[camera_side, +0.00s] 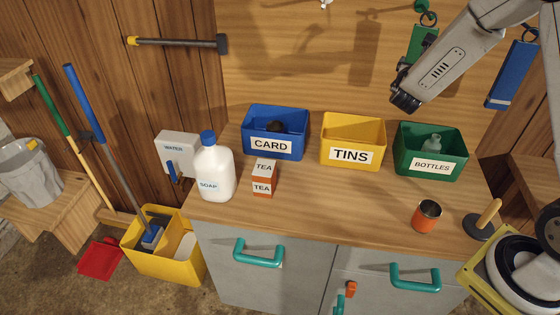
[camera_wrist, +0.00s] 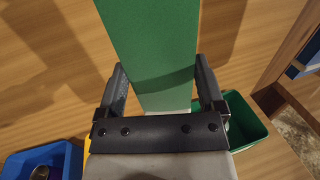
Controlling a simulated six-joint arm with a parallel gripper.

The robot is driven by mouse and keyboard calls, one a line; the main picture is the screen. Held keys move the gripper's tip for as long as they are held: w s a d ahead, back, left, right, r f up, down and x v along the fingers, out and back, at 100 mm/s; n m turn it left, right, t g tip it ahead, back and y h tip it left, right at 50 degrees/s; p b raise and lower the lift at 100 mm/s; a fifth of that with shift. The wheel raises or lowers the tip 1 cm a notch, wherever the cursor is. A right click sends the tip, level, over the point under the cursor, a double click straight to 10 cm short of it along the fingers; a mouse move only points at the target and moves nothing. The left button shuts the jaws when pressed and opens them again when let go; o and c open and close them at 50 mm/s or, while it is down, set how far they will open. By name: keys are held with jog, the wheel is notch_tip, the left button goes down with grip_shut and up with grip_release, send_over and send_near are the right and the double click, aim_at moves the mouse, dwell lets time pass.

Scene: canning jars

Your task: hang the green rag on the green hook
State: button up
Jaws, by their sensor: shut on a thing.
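The green rag (camera_side: 421,43) is a flat strip, upright against the back wall in the side view, partly hidden by my arm. In the wrist view the rag (camera_wrist: 152,40) runs from between my fingers out past the top edge. My gripper (camera_wrist: 161,66) is shut on its lower part. In the side view the fingers are largely hidden behind my arm. The green hook (camera_side: 421,7) is on the wall just above the rag's top, with a dark loop close to it. I cannot tell whether the loop is over the hook or only near it.
A blue rag (camera_side: 511,75) hangs at the right. Below are the blue CARD bin (camera_side: 288,152), yellow TINS bin (camera_side: 374,163) and green BOTTLES bin (camera_side: 405,163). A soap jug (camera_side: 213,172), tea boxes (camera_side: 264,176) and an orange cup (camera_side: 427,216) stand on the counter.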

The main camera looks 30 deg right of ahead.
dwell(0.4)
jog(key=o, duration=1.1)
jog(key=shift+a, duration=0.1)
jog(key=v, duration=0.7)
jog(key=shift+s+a, duration=0.25)
